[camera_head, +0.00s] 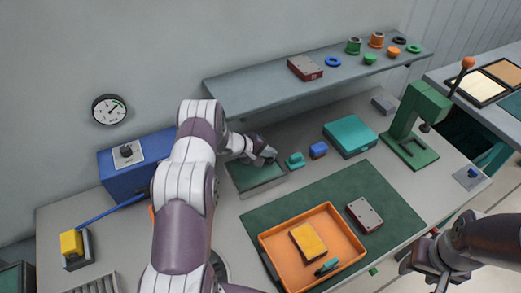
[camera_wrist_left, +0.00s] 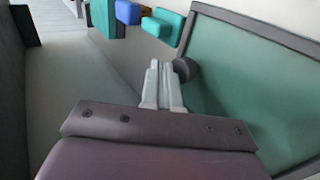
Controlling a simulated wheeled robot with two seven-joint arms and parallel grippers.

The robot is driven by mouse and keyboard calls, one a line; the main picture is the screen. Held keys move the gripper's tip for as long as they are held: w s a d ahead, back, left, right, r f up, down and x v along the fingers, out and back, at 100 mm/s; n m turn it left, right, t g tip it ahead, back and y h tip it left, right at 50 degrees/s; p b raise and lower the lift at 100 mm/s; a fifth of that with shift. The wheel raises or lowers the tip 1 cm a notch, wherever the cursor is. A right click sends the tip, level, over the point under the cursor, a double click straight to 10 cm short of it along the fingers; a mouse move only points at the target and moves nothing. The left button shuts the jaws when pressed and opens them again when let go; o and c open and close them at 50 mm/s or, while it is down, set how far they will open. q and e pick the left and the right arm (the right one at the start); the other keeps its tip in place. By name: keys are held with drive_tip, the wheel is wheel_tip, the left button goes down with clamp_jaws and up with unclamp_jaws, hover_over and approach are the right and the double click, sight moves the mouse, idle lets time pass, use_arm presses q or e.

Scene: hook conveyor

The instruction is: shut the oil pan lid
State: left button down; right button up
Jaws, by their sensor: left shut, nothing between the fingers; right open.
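The oil pan looks like a low grey-edged box with a dark green top face (camera_head: 245,176), left of the table's middle. In the left wrist view its green panel (camera_wrist_left: 245,85) with a dark rim fills the right side. A dark round knob (camera_wrist_left: 188,68) sits at the panel's edge. I cannot tell how far the lid stands open. My left gripper (camera_head: 268,157) is shut and empty at the pan's far edge; in the wrist view its fingertips (camera_wrist_left: 163,68) are right beside the knob. My right gripper (camera_head: 425,265) is open, away at the lower right.
Small teal (camera_head: 295,160) and blue (camera_head: 318,150) blocks lie just right of my left gripper. A teal case (camera_head: 350,137) and a green press (camera_head: 415,125) stand further right. An orange tray (camera_head: 350,257) is on the green mat in front. A shelf (camera_head: 260,90) runs behind.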

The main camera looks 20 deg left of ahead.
use_arm(q)
drive_tip(key=b+v, duration=0.2)
drive_tip(key=v, duration=1)
drive_tip(key=shift+d, duration=0.15)
drive_tip(key=s+a+f+m+g+y+b, duration=0.1)
drive_tip(key=s+a+f+m+g+y, duration=0.2)
drive_tip(key=s+a+m+y, duration=0.4)
drive_tip(key=s+d+r+m+g+b, duration=0.1)
drive_tip(key=s+d+r+b, duration=0.1)
drive_tip(key=s+d, duration=0.6)
drive_tip(key=s+d+r+m+g+b, duration=0.1)
drive_tip(key=s+d+r+m+g, duration=0.1)
drive_tip(key=s+d+r, duration=0.3)
drive_tip(key=shift+s+d+r+g+b, duration=0.35)
drive_tip(key=shift+s+d, duration=1.75)
drive_tip(key=shift+d, duration=2.4)
